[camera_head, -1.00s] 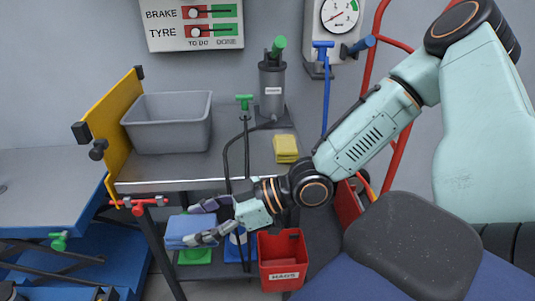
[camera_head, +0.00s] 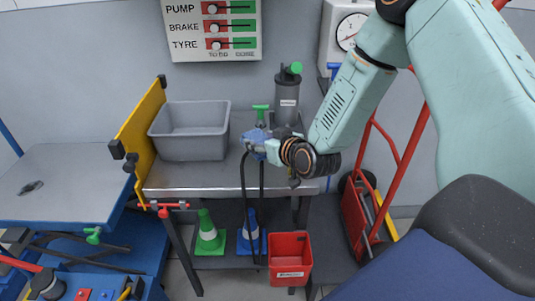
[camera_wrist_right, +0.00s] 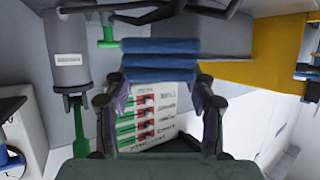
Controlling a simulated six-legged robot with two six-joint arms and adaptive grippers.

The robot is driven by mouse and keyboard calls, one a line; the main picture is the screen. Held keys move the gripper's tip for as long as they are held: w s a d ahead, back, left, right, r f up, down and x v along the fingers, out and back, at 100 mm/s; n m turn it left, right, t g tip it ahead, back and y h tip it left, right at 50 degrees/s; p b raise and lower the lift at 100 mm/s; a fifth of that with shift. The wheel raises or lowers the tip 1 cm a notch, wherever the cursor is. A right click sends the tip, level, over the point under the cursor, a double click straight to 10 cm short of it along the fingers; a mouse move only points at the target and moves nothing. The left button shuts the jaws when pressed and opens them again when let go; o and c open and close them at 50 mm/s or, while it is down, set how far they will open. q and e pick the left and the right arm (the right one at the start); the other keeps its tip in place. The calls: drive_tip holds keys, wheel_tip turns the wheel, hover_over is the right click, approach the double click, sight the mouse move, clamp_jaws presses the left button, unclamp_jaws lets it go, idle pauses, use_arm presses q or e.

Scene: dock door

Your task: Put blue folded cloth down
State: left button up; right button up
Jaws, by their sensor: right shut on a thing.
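The blue folded cloth (camera_wrist_right: 160,62) sits between the two fingers of my right gripper (camera_wrist_right: 160,105) in the right wrist view. In the head view, my right gripper (camera_head: 260,143) is shut on the blue cloth (camera_head: 252,137), which is partly hidden by the fingers. It holds the cloth over the grey bench top (camera_head: 180,180), right of the grey bin, near the green-handled pump. I cannot tell whether the cloth touches the bench. My left gripper is not in view.
The grey bin (camera_head: 190,145) stands on the bench beside a yellow panel (camera_head: 140,130). A grey canister (camera_head: 286,100) stands at the back. Below are a green cone (camera_head: 208,235), a blue cone (camera_head: 249,232) and a red bin (camera_head: 290,258). Bench between bin and gripper is bare.

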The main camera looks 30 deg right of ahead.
sight(268, 138)
drive_tip(key=shift+w+d+r+m+h+p, duration=0.25)
drive_tip(key=shift+d+r+m+h, duration=0.15)
drive_tip(key=shift+d, duration=0.2)
drive_tip(key=shift+w+d+r+m+h+p, duration=0.2)
drive_tip(key=shift+d+r+m+h, duration=0.15)
drive_tip(key=shift+d+r, duration=0.2)
drive_tip(key=shift+d+h, duration=0.25)
drive_tip(key=shift+h, duration=0.1)
wheel_tip(268, 138, down, 6)
drive_tip(key=shift+w+d+f+b, duration=0.1)
drive_tip(key=shift+d+f+b, duration=0.1)
drive_tip(key=shift+b, duration=0.6)
drive_tip(key=f, duration=0.1)
drive_tip(key=f+b, duration=0.1)
drive_tip(key=f, duration=0.1)
drive_tip(key=shift+s+a+f, duration=0.15)
drive_tip(key=shift+s, duration=0.05)
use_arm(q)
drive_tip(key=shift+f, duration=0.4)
use_arm(e)
drive_tip(key=shift+w+f, duration=0.2)
drive_tip(key=shift+f, duration=0.05)
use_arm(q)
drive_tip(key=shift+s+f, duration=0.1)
use_arm(e)
drive_tip(key=shift+s+f, duration=0.1)
drive_tip(key=shift+s, duration=0.05)
drive_tip(key=o, duration=0.9)
drive_tip(key=shift+o, duration=0.4)
